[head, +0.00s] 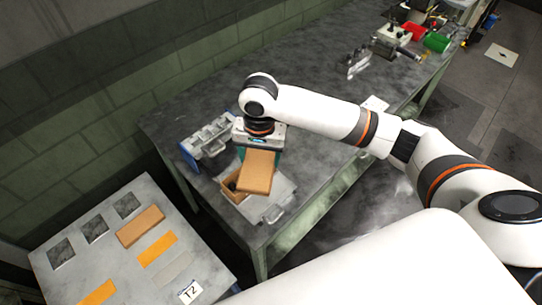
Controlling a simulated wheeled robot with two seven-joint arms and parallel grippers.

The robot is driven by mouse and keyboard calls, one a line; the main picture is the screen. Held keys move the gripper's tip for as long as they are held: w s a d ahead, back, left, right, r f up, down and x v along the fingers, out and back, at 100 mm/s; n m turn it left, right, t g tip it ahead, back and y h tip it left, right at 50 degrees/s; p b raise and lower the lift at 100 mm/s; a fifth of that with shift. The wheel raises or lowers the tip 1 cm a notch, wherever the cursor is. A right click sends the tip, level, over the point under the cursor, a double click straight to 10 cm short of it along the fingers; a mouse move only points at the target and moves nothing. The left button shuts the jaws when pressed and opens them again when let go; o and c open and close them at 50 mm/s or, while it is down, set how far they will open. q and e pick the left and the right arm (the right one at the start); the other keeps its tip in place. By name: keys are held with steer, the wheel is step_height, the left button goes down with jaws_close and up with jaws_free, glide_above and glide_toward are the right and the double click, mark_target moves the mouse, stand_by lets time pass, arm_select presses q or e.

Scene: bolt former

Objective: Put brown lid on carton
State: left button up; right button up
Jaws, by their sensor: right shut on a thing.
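The brown lid (258,172) is held by my right gripper (262,148), whose fingers are mostly hidden behind the lid and the wrist. The lid is tilted and sits over the right part of the carton (235,196). The carton is an open brown box with a dark inside, partly covered by the lid. I cannot tell whether lid and carton touch. The carton stands on a grey metal plate with handles (284,193) on the dark workbench (310,80). My left gripper is not in view.
A grey fixture with blue sides (208,138) stands left of my right gripper. A lower table (75,262) at bottom left bears a brown block (140,226), orange strips and a T2 label (190,291). Red and green containers are at the bench's far end. The bench's middle is mostly clear.

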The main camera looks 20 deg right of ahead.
mark_target(247, 152)
arm_select(q)
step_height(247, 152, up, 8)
steer(key=p, duration=0.7)
arm_select(e)
steer(key=w+f+m, duration=0.1)
steer(key=m, duration=0.1)
steer(key=w+a+f+m, duration=0.1)
steer(key=w+m, duration=0.1)
steer(key=w+f+m+b, duration=0.1)
steer(key=w+f+m, duration=0.1)
steer(key=m, duration=0.1)
steer(key=shift+a, duration=0.25)
arm_select(q)
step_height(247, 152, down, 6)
steer(key=b, duration=0.5)
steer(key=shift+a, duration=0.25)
arm_select(e)
step_height(247, 152, down, 4)
steer(key=shift+f, duration=0.2)
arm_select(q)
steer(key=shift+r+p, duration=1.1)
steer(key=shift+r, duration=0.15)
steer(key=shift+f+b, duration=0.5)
arm_select(e)
steer(key=shift+f, duration=1.3)
steer(key=o, duration=1)
